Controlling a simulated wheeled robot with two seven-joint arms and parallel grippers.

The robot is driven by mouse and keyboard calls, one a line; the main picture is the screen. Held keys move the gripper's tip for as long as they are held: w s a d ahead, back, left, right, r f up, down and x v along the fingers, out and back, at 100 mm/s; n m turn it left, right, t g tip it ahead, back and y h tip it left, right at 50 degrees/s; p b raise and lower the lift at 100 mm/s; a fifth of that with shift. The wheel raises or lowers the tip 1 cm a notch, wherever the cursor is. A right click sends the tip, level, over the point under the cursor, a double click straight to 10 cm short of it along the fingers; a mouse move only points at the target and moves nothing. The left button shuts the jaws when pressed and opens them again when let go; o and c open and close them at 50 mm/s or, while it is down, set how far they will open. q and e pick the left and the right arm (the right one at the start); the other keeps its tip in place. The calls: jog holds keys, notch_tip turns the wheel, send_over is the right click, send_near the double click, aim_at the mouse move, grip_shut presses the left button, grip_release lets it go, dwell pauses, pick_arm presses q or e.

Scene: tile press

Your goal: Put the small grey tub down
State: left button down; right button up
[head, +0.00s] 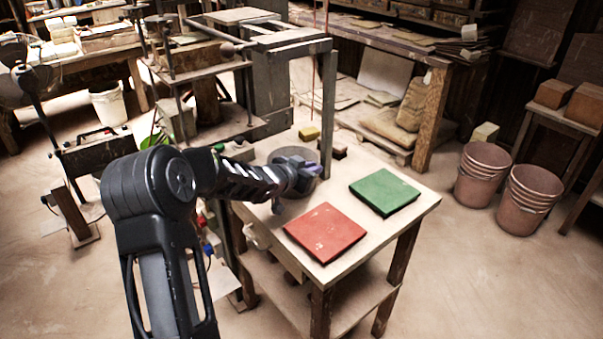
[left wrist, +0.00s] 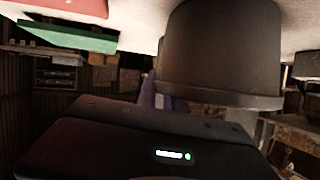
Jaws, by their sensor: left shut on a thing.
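The small grey tub (head: 283,154) is at the left part of the small wooden table, partly hidden behind my left gripper (head: 300,176). My left gripper is shut on the tub. In the left wrist view, which is upside down, the dark grey tub (left wrist: 222,45) fills the upper right, its rim towards the gripper and its base at the pale table top. The tub looks upright; I cannot tell whether its base touches the table. My right gripper is not in view.
A red tile (head: 325,232) and a green tile (head: 384,191) lie on the table (head: 350,258) right of the tub. A yellow block (head: 309,133) is behind it. The grey press frame (head: 328,115) rises close by. Stacked brown buckets (head: 529,198) stand on the floor to the right.

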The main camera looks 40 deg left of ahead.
pick_arm(q)
jog(key=shift+r, duration=0.1)
jog(key=shift+r+p, duration=0.45)
jog(key=shift+r, duration=1.35)
jog(key=s, duration=1.8)
jog(key=shift+f+b, duration=0.15)
jog(key=shift+b, duration=0.3)
jog(key=shift+d, duration=0.1)
